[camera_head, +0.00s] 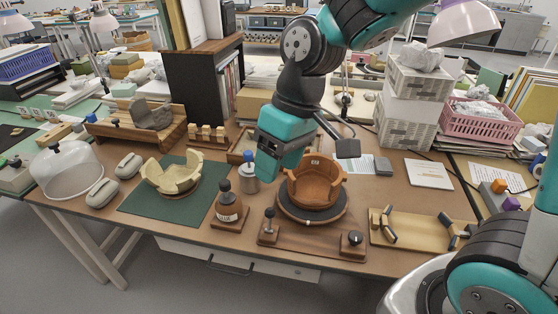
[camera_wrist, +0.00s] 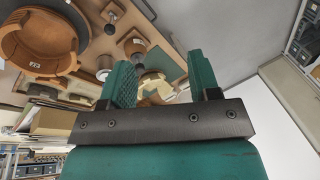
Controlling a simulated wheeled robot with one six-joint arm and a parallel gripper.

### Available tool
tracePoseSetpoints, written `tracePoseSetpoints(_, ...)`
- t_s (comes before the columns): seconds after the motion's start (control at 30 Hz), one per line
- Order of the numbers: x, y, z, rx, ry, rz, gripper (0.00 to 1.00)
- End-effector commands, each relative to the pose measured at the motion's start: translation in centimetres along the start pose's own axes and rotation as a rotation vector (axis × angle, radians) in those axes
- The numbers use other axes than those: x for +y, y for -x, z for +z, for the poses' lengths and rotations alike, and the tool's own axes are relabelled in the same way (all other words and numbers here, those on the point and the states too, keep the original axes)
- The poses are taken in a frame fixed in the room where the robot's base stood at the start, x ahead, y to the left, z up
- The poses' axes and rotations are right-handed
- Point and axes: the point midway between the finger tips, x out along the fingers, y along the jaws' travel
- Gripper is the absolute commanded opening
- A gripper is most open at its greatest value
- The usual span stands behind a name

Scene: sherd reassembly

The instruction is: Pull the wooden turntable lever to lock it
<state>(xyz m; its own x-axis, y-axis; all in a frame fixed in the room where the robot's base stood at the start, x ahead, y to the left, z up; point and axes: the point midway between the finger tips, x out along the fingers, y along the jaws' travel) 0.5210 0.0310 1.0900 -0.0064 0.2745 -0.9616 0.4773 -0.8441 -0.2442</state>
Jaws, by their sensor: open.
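The round turntable (camera_head: 313,215) stands on a wooden base and carries a partly rebuilt orange-brown pot (camera_head: 316,185). A short upright lever with a dark ball top (camera_head: 269,214) rises from the left end of the base; a dark knob (camera_head: 352,238) sits at the right end. My gripper (camera_head: 268,166) hangs above and behind the lever, left of the pot, touching neither. In the wrist view my gripper (camera_wrist: 163,82) is open, with nothing between its teal fingers. The pot (camera_wrist: 38,45) shows there at the upper left.
A brown glue bottle (camera_head: 229,204) stands just left of the lever. A cream, partly built bowl (camera_head: 172,175) sits on a green mat (camera_head: 140,205) further left. A wooden tray with dark clamps (camera_head: 410,232) lies to the right. The front table edge is close to the base.

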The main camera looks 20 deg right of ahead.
Motion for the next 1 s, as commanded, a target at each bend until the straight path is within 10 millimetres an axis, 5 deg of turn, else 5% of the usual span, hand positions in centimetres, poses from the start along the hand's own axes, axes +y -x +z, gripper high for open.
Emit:
tracePoseSetpoints(0.27,-0.1,0.0,0.1,0.0,0.001,-0.001,0.56)
tracePoseSetpoints(0.37,0.5,-0.3,-0.1,-0.001,-0.012,-0.003,0.33)
tracePoseSetpoints(0.5,5.2,-3.0,-1.6,0.001,-0.113,-0.018,0.01)
tracePoseSetpoints(0.7,15.7,-8.3,-2.5,0.027,-0.313,-0.056,0.0)
tracePoseSetpoints(0.8,19.2,-10.1,-2.1,0.041,-0.378,-0.07,0.0)
tracePoseSetpoints(1.0,21.0,-11.7,-1.9,0.05,-0.413,-0.078,0.0)
